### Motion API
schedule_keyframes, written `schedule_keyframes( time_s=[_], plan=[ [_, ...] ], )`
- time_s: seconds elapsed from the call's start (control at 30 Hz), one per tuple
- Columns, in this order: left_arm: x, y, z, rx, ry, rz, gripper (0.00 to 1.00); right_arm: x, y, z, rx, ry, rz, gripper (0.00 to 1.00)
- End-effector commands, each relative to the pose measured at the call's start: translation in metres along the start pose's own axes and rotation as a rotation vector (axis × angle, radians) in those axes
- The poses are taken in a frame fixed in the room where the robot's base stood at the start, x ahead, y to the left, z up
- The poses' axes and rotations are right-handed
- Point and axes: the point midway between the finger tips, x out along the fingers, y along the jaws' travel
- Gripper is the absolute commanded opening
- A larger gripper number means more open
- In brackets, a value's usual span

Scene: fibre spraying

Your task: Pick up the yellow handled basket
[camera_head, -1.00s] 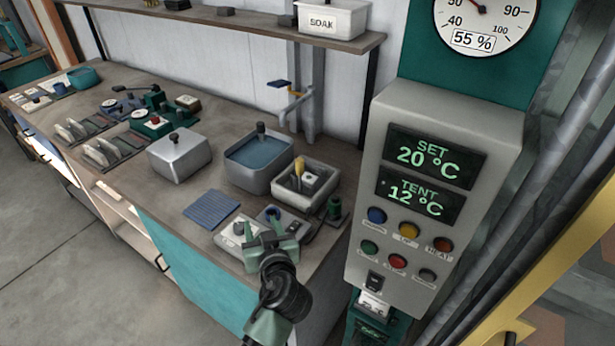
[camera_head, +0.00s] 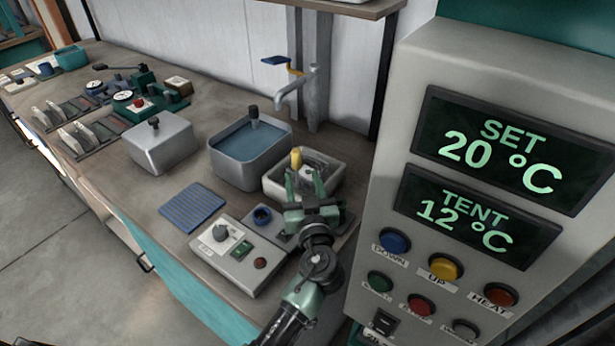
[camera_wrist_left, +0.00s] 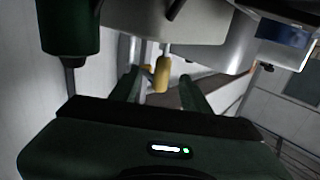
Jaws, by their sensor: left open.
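The basket's yellow handle (camera_head: 296,158) stands upright at a pale square tub near the bench's right end. The basket below it is mostly hidden by the tub and my gripper. My left gripper (camera_head: 304,183) is open and empty, at the tub's near side, with its fingers pointing toward the handle. In the left wrist view the yellow handle (camera_wrist_left: 161,75) shows between the two open fingers, beyond or near their tips. I cannot tell whether they touch it. My right gripper is not in view.
The pale tub (camera_head: 272,187) stands beside a grey water basin (camera_head: 238,177) and a lidded metal box (camera_head: 160,153). A small control box (camera_head: 228,268) and a blue ribbed mat (camera_head: 193,207) lie in front. A large control panel (camera_head: 408,75) stands close on the right.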

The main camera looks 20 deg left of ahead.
Motion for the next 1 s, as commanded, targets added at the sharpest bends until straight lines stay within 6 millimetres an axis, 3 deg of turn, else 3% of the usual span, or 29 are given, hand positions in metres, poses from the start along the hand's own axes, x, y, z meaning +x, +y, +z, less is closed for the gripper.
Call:
schedule_keyframes(
  time_s=[0.53,0.87,1.0],
  plan=[
    [0.067,-0.003,-0.006,0.003,0.001,-0.002,0.47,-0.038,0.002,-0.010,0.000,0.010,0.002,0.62],
    [0.075,-0.003,-0.003,0.000,0.000,-0.002,0.47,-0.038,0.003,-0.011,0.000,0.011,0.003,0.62],
    [0.075,-0.003,-0.003,0.000,0.000,-0.002,0.13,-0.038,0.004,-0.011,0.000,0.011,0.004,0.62]
  ],
)
